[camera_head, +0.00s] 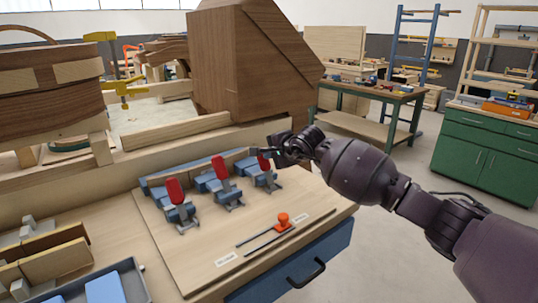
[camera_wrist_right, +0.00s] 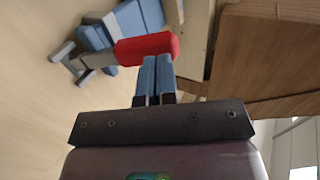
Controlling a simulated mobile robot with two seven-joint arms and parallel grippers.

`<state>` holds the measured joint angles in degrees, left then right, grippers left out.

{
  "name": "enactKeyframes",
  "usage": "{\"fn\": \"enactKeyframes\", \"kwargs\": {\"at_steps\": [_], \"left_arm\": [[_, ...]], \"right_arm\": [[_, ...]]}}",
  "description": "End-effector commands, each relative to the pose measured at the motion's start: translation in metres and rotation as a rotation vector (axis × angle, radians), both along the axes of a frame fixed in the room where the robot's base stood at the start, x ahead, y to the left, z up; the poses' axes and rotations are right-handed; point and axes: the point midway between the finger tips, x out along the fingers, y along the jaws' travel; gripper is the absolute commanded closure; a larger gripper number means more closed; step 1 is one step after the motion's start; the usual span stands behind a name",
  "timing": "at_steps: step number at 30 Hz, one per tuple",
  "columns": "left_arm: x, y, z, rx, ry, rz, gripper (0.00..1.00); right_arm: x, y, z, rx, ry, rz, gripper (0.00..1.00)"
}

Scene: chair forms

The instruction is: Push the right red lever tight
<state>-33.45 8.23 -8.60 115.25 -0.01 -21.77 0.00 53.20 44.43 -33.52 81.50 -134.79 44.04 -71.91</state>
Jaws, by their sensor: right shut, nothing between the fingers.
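The right red lever (camera_head: 263,161) belongs to the rightmost of three toggle clamps on a wooden board (camera_head: 200,262). It stands up and leans a little, like the other two red levers (camera_head: 174,190) and (camera_head: 219,167). My right gripper (camera_head: 276,152) is at its right side, partly covering it. In the right wrist view the red lever (camera_wrist_right: 150,46) lies just ahead of the right gripper's fingertips (camera_wrist_right: 157,58). The blue fingers are together with nothing between them. The tips are at the lever's edge; I cannot tell whether they touch. My left gripper is not in view.
A drawer with a black handle (camera_head: 306,273) is below. A large wooden form (camera_head: 235,65) stands behind. A tray (camera_head: 105,283) and wooden blocks are at left.

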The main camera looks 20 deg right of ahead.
Motion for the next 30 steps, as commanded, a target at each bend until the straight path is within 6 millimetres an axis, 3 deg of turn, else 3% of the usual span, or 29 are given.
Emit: {"fn": "enactKeyframes", "kwargs": {"at_steps": [16, 24, 30], "left_arm": [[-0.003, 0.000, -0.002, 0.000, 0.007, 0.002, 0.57], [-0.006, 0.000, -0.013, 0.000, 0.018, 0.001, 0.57], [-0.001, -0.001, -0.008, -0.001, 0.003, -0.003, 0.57]], "right_arm": [[0.006, 0.003, -0.003, -0.002, 0.004, 0.001, 1.00], [0.021, 0.008, -0.012, -0.031, 0.087, 0.001, 1.00], [0.026, 0.010, -0.015, -0.044, 0.123, 0.001, 1.00]]}}
